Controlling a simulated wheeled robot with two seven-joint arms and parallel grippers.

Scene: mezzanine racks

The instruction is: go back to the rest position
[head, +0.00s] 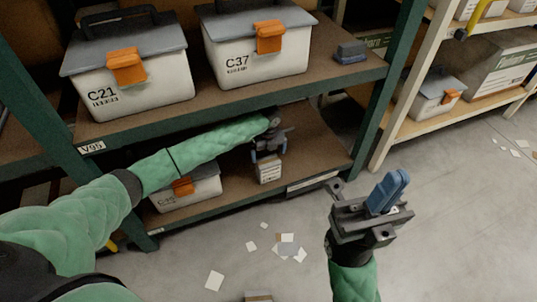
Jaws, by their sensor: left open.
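My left arm reaches from the left into the lower bay of the green-framed rack. My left gripper (268,156) is open, with its blue fingers spread apart and pointing down. A small white box with a printed label (269,171) stands on the lower shelf (313,150) right at the fingertips. I cannot tell whether the fingers touch it. My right gripper (392,187) is in front of the rack, above the floor at the right. Its two blue fingers point up and lie side by side, with nothing seen between them.
Bins C21 (135,90) and C37 (255,60) and a small grey-blue item (350,51) sit on the upper shelf. Another bin (190,190) is partly behind my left arm. A second rack (400,120) stands at right. Paper scraps (287,247) litter the floor.

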